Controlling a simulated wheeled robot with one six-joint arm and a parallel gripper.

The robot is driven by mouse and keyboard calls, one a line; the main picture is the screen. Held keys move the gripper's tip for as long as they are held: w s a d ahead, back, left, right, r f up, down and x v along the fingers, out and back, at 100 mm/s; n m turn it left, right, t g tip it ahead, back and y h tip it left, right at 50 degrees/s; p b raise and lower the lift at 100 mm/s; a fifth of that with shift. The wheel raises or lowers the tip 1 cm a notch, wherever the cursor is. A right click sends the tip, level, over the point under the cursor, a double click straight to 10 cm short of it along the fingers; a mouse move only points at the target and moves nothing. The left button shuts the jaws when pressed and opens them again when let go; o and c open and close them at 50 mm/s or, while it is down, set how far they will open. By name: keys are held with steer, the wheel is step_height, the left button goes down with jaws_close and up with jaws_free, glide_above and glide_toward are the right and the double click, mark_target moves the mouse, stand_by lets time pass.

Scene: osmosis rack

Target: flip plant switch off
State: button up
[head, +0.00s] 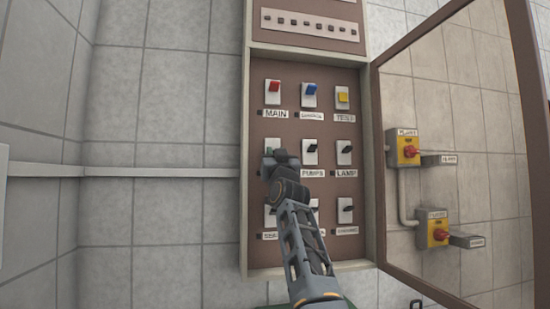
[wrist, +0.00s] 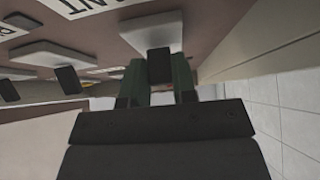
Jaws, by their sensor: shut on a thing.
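In the head view, my gripper (head: 272,160) is at the left switch of the second row in the open cabinet. The top of that switch's pale plate (head: 272,145) shows above it; its label is hidden there. In the wrist view, the switch's black lever (wrist: 159,65) stands out from its pale plate (wrist: 150,32), between the two dark green fingers of my gripper (wrist: 162,82). The fingers are shut on it. A label beside it ends in "ANT" (wrist: 108,76), which fits the plant switch. I cannot tell the lever's on or off position.
The MAIN switch (head: 273,91) is red, with blue and yellow ones beside it. The PUMPS (head: 311,152) and LAMP (head: 345,152) switches are to the right. The glazed cabinet door (head: 378,190) stands open at the right, with yellow isolator boxes (head: 408,149) seen through it.

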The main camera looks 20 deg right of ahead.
steer(key=o, duration=0.9)
steer(key=shift+b+v, duration=6.75)
steer(key=shift+v, duration=0.15)
steer(key=shift+a, duration=0.1)
